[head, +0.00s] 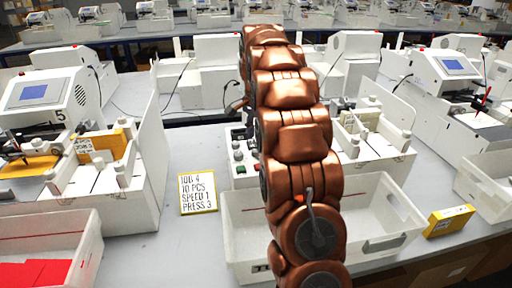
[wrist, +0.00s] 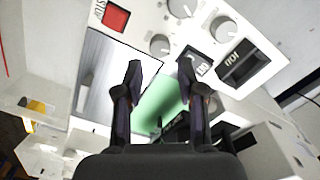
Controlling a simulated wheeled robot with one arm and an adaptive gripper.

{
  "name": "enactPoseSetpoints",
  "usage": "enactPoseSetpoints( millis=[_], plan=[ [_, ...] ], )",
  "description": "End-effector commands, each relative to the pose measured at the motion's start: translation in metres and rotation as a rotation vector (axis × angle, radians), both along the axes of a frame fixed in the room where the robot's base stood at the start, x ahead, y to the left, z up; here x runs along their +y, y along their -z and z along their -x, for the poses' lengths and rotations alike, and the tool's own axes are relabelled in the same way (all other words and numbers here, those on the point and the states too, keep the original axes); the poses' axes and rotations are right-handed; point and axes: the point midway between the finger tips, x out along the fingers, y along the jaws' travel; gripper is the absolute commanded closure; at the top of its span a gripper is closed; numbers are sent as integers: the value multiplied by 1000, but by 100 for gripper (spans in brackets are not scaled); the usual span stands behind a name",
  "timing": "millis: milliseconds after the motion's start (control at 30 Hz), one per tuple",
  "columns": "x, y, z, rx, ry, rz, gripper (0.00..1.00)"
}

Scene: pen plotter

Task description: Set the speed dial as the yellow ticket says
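The yellow-edged ticket (head: 198,193) lies on the table left of my arm in the head view. It reads JOB 4, 10 PCS, SPEED 1, PRESS 3. A white control panel (head: 240,157) stands behind it, partly hidden by my arm. In the wrist view the panel carries three light round knobs: one near my fingertips (wrist: 160,45), one at the top (wrist: 182,8), one to the right (wrist: 222,30). I cannot tell which is the speed dial or read their settings. My gripper (wrist: 160,70) is open and empty, its fingertips apart, just below the nearest knob in the picture.
The panel also has a red button (wrist: 116,17) and a black switch (wrist: 243,64). A white bin (head: 245,243) stands in front of the machine, a yellow box (head: 449,220) to its right. Another machine (head: 50,95) stands left. Bare table surrounds the ticket.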

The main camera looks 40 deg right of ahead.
Motion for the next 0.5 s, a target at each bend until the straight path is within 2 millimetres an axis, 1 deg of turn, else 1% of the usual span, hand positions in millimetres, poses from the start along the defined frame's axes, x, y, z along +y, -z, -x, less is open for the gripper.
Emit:
enactPoseSetpoints(
  millis=[300, 500],
  plan=[
    [1, 34, 1, 6, -1, -2, 61],
    [0, 49, 0, 1, -1, 0, 61]
  ],
)
